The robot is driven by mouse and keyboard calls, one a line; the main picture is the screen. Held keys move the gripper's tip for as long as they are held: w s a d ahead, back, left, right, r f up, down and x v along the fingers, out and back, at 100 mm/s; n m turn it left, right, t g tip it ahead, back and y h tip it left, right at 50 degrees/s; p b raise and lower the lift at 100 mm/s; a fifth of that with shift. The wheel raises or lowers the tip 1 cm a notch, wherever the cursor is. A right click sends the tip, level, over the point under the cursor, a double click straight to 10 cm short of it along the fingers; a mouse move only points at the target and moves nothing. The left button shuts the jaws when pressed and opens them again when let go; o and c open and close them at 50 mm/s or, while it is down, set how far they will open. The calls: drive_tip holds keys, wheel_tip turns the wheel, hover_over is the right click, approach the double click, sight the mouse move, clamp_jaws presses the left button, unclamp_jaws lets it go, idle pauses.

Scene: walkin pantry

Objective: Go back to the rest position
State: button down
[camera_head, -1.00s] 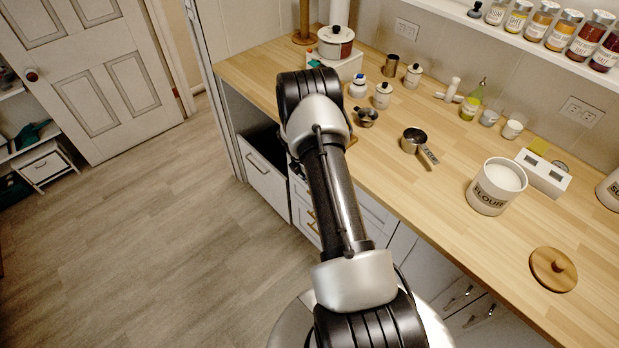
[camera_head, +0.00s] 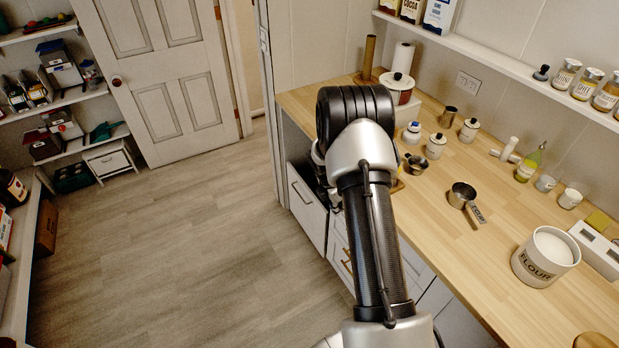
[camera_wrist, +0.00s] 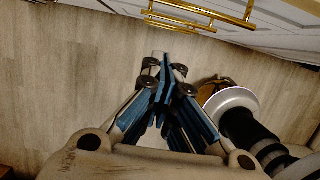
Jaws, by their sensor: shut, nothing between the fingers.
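My gripper (camera_wrist: 164,68) shows in the wrist view with its blue-padded fingers brought together and nothing between them. It hangs over the bare wooden floor (camera_wrist: 65,50), in front of white drawers with brass handles (camera_wrist: 200,14).
A white drawer (camera_head: 307,208) is below. Open floor (camera_head: 170,260) lies left, with a door (camera_head: 165,75) and shelves beyond.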

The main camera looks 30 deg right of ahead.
drive_tip(key=shift+a, duration=0.1)
drive_tip(key=s+a+r+m+t, duration=0.1)
drive_tip(key=s+a+r+m, duration=0.15)
drive_tip(key=a+r, duration=0.45)
drive_tip(key=s+a+r+m+t+b, duration=0.15)
drive_tip(key=r+m, duration=0.25)
drive_tip(key=r, duration=0.7)
drive_tip(key=s+a+r+m, duration=0.3)
drive_tip(key=a+r, duration=0.3)
drive_tip(key=r, duration=0.3)
drive_tip(key=s+a+r+m+t+y, duration=0.1)
drive_tip(key=s+a+m, duration=0.3)
drive_tip(key=s, duration=0.6)
drive_tip(key=s+a+r+m+t+y, duration=0.1)
drive_tip(key=s+a+r+m, duration=0.3)
drive_tip(key=s+a, duration=0.4)
drive_tip(key=shift+s+a+r+y+b, duration=0.3)
drive_tip(key=shift+s+y+b, duration=0.1)
drive_tip(key=shift+s, duration=0.65)
drive_tip(key=shift+d+m, duration=0.1)
drive_tip(key=shift+m, duration=0.15)
